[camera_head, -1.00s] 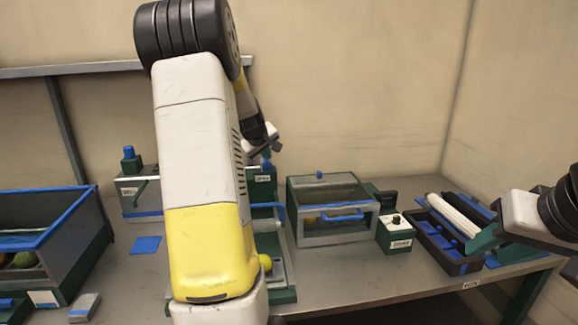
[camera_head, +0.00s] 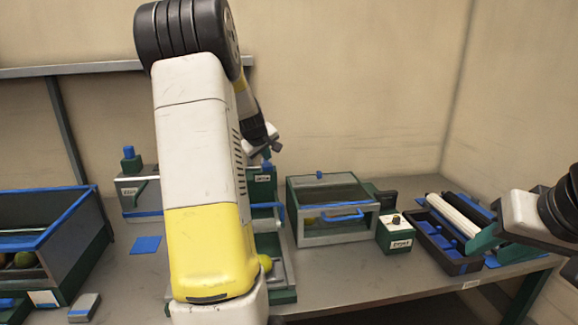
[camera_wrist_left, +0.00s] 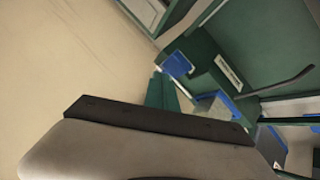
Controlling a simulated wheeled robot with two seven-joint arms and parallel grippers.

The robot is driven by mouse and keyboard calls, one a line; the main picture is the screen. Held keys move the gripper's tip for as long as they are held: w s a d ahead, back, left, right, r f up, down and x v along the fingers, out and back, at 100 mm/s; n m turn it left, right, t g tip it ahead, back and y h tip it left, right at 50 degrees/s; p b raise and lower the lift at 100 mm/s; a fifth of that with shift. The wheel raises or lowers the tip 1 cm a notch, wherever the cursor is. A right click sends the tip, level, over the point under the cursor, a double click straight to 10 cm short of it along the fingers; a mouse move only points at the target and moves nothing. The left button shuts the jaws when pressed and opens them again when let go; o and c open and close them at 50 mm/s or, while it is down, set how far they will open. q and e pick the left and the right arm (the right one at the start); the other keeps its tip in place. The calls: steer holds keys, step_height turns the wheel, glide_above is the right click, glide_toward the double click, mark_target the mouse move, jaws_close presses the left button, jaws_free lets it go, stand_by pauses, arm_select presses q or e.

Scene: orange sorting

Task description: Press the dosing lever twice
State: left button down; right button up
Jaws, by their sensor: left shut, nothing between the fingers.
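The green dosing station (camera_head: 263,186) stands mid-table, largely hidden behind my left arm. A blue knob (camera_head: 267,165) shows at its top, above a small label. In the left wrist view a blue knob (camera_wrist_left: 178,65) sits beside a labelled green block, and a thin grey rod (camera_wrist_left: 285,82) sticks out on the right. I cannot tell for sure which part is the dosing lever. My left gripper (camera_head: 276,146) is shut and empty, just above the blue knob; contact cannot be made out. My right gripper (camera_head: 484,239) is at the right by the roller tray, its fingers unclear.
A yellow fruit (camera_head: 265,262) lies in the station's lower tray. A glass-fronted box (camera_head: 303,239) and a small green-white box (camera_head: 397,238) stand to the right. A blue-rimmed crate (camera_head: 74,240) stands left. The front table right of centre is clear.

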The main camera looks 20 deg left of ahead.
mark_target(267, 165)
arm_select(q)
steer(key=shift+f, duration=0.15)
steer(key=shift+f, duration=0.3)
steer(key=shift+f, duration=1.4)
stand_by(1.2)
stand_by(0.5)
steer(key=shift+r, duration=1.9)
steer(key=shift+r, duration=2.5)
steer(key=shift+r, duration=1.85)
